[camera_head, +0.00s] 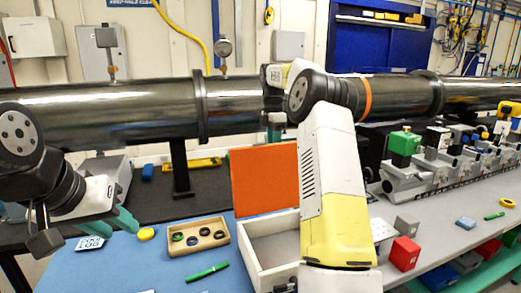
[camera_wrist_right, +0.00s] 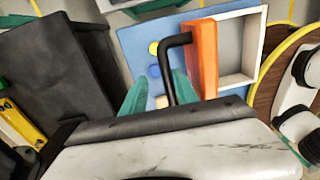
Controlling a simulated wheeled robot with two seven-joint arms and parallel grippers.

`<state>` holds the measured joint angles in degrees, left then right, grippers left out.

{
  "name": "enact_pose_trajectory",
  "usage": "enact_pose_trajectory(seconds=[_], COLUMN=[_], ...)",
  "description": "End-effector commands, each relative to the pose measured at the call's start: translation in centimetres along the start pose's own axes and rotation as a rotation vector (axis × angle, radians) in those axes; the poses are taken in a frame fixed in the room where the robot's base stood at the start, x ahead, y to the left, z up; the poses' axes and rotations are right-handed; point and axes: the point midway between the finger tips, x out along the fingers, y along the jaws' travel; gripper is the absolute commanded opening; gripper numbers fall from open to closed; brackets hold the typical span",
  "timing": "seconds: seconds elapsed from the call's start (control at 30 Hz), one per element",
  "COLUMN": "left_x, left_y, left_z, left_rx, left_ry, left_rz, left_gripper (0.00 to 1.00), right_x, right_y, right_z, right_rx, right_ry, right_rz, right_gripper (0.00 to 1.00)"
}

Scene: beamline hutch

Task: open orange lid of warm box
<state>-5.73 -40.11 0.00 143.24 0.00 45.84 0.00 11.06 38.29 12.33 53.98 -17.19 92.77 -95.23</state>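The warm box (camera_head: 287,272) is a white open-topped box on the blue mat, partly hidden by my right arm. Its orange lid (camera_head: 264,181) stands raised, roughly upright, at the back edge. The right wrist view also shows the lid (camera_wrist_right: 205,55) edge-on beside the open box (camera_wrist_right: 256,42). A black bent handle (camera_wrist_right: 171,75) sticks out from the lid. My right gripper (camera_wrist_right: 160,90) has its teal fingers apart, on either side of the handle. My left gripper (camera_head: 122,219) hangs low over the mat at the left, away from the box; its finger gap is unclear.
A wooden tray (camera_head: 222,232) with several round pieces, a green marker (camera_head: 207,272), a yellow disc (camera_head: 146,234) and a label card (camera_head: 90,243) lie left of the box. A red block (camera_head: 404,254) is to its right. A long dark pipe (camera_head: 130,112) crosses behind.

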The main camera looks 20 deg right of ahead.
Motion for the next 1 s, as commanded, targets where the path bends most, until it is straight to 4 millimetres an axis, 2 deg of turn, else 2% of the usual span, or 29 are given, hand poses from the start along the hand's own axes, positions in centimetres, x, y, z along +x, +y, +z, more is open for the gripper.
enact_pose_trajectory(seconds=[0.23, 0.53, 0.7, 1.0], left_x=[0.0, 0.0, 0.0, 0.0], left_y=[0.0, 0.0, 0.0, 0.0], left_z=[0.0, 0.0, 0.0, 0.0], left_rx=[0.0, 0.0, 0.0, 0.0], left_ry=[0.0, 0.0, 0.0, 0.0], left_rz=[0.0, 0.0, 0.0, 0.0], left_gripper=[0.36, 0.36, 0.36, 0.36], right_x=[-0.7, -5.1, -6.7, -7.8], right_y=[0.1, 0.2, 0.2, 0.0], right_z=[0.0, 0.0, 0.0, -0.1], right_rx=[0.001, 0.001, 0.0, 0.0], right_ry=[-0.001, -0.001, -0.001, 0.0], right_rz=[0.002, 0.004, 0.002, 0.0], right_gripper=[0.34, 0.34, 0.34, 0.34])
